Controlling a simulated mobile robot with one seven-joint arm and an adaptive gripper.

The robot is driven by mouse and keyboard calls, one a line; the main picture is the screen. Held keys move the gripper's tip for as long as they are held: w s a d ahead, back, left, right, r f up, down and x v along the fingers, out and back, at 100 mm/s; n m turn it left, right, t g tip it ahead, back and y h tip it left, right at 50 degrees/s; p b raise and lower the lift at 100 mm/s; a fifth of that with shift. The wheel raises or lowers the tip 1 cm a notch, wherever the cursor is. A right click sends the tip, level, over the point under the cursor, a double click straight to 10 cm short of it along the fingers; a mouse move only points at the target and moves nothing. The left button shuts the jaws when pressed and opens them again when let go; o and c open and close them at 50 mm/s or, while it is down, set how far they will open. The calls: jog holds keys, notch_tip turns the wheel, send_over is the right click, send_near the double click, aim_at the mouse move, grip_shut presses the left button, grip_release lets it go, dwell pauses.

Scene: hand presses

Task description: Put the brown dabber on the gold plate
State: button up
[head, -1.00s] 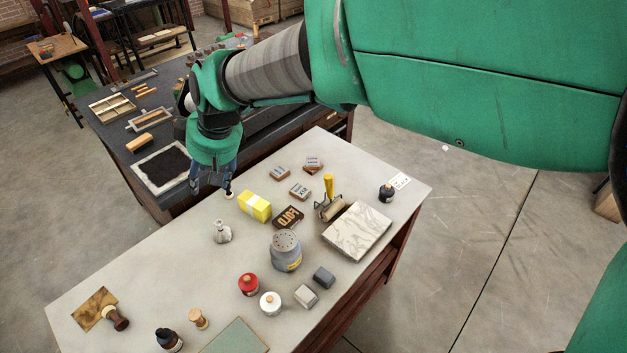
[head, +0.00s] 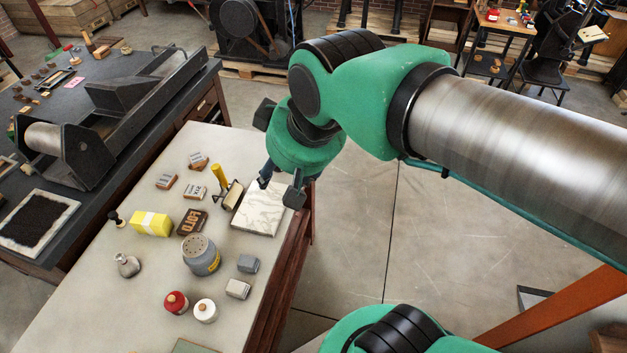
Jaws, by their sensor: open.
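Neither the gold plate nor a clearly brown dabber shows in the head view now; the near left part of the table is outside the picture. A small dark-knobbed piece with a pale foot (head: 115,218) stands at the table's left edge, left of the yellow block; I cannot tell whether it is a dabber. My gripper (head: 280,190) is open, with nothing seen between its fingers. It is above the table's right side, over or near the marbled slab (head: 259,207).
The pale table (head: 105,290) holds a yellow block (head: 150,223), a yellow-handled roller (head: 218,177), a grey canister (head: 201,255), a glass flask (head: 128,265), a red-lidded jar (head: 176,302), a white jar (head: 205,310) and grey blocks (head: 248,263). A dark press bench stands left. Open floor lies right.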

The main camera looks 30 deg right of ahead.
jog(key=s+d+f+m, duration=0.1)
jog(key=s+d, duration=0.3)
jog(key=shift+s+f+m+h, duration=0.2)
jog(key=shift+s+m+h, duration=0.1)
jog(key=shift+m+h, duration=0.1)
dwell(1.3)
jog(key=shift+c, duration=0.9)
jog(key=shift+w, duration=0.1)
